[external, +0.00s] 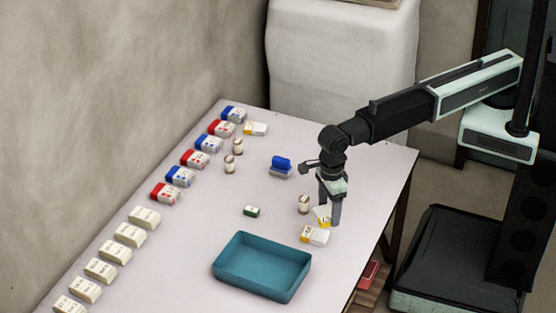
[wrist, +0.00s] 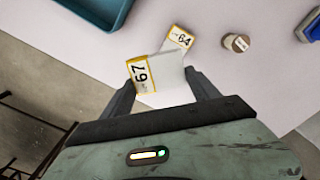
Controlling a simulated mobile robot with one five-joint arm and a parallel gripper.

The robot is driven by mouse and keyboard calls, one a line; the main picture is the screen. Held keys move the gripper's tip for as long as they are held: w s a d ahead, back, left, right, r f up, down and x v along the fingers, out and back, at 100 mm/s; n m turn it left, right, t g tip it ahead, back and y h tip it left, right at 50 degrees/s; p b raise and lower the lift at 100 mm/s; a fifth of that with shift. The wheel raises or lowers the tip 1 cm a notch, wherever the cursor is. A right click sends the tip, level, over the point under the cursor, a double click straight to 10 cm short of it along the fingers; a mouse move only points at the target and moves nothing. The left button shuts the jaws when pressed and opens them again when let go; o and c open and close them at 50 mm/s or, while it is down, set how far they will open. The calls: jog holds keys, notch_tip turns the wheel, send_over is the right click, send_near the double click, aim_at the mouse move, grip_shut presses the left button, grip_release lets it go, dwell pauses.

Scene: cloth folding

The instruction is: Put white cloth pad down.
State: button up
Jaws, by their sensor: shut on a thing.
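The pad marked 67 (wrist: 141,75) spans the gap between my fingers in the wrist view. The pad marked 64 (wrist: 180,38) is just beyond it. In the external view one white cloth pad (external: 314,236) shows below the fingers, and part of another (external: 323,214) shows beside them. My gripper (wrist: 160,84) is shut on a white cloth pad, low over the right part of the table. I cannot tell whether the held pad touches the table.
A teal tray (external: 223,270) stands left of and nearer than my gripper. A small round roll (external: 304,204) is close behind the pads. The table's right edge is near.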

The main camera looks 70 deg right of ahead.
jog(key=w+a+f+b, duration=0.1)
jog(key=w+a+f, duration=0.1)
jog(key=a, duration=0.2)
jog(key=w+a+f+b, duration=0.1)
jog(key=w+a+b, duration=0.1)
jog(key=w+a, duration=0.1)
jog(key=w+a+f+b, duration=0.2)
jog(key=w+a, duration=0.1)
jog(key=a, duration=0.2)
jog(key=shift+w+f, duration=0.2)
jog(key=shift+f, duration=0.1)
jog(key=o, duration=1.3)
jog(key=shift+r, duration=0.1)
jog(key=shift+o, duration=0.2)
notch_tip(320, 180, up, 12)
jog(key=p, duration=1.2)
jog(key=shift+r, duration=0.25)
